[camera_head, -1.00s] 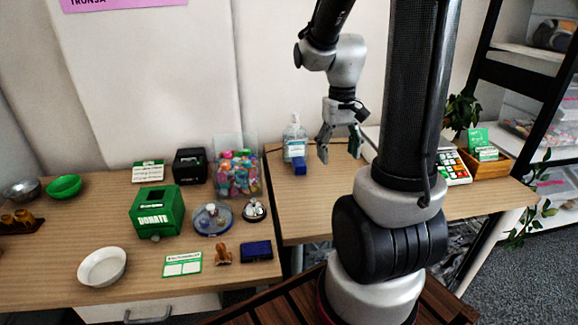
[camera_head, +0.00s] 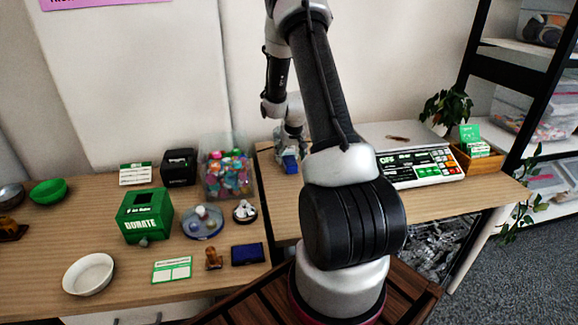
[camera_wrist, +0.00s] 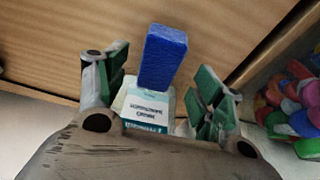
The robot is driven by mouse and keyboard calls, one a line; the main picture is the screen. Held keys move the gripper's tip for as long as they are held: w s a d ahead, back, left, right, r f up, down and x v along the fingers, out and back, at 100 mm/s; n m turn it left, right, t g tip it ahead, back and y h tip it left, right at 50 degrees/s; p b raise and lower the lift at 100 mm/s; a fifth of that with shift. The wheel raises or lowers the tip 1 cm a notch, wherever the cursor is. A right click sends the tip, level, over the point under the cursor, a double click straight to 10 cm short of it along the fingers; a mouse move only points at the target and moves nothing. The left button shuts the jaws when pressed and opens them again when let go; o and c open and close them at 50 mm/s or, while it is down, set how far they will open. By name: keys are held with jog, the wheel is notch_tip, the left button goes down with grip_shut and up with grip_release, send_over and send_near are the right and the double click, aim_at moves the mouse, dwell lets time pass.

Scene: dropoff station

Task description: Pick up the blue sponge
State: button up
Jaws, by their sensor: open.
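The blue sponge (camera_wrist: 162,57) is a small upright block in the wrist view, ahead of my gripper (camera_wrist: 160,95) and roughly in line with the space between its green-padded fingers. My gripper is open, with nothing held. In the head view the sponge (camera_head: 290,164) stands on the wooden table just below my gripper (camera_head: 289,135). In the head view my gripper mostly hides that bottle.
A clear bin of colourful items (camera_head: 227,172) stands left of the sponge; its contents also show at right in the wrist view (camera_wrist: 298,105). A white keypad device (camera_head: 420,168) is to the right. A green donation box (camera_head: 145,214) and a bell (camera_head: 245,211) are further left.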

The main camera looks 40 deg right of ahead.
aim_at(290, 161)
jog(key=x, duration=0.4)
jog(key=shift+d, duration=0.1)
jog(key=c, duration=0.8)
jog(key=shift+c, duration=0.2)
jog(key=shift+r, duration=0.15)
